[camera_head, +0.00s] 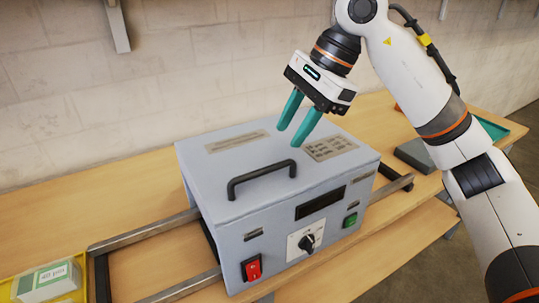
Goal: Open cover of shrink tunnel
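The shrink tunnel (228,213) is a light blue-grey box on the wooden table, with its cover (225,170) down. A black bar handle (262,179) stands on the cover near its front edge. The front panel carries a red switch (251,268), a black knob (307,243), a dark display and a green button (350,220). My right gripper (296,138) has two teal fingers, spread apart with nothing between them. It is above the rear middle of the cover, behind and to the right of the handle. My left gripper is not in view.
Metal rails (150,229) run out from both sides of the machine. A yellow tray (12,288) with a labelled box (48,281) is at the lower left. A dark grey flat object (415,154) and a green tray (494,131) lie at the right. The table's left rear is clear.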

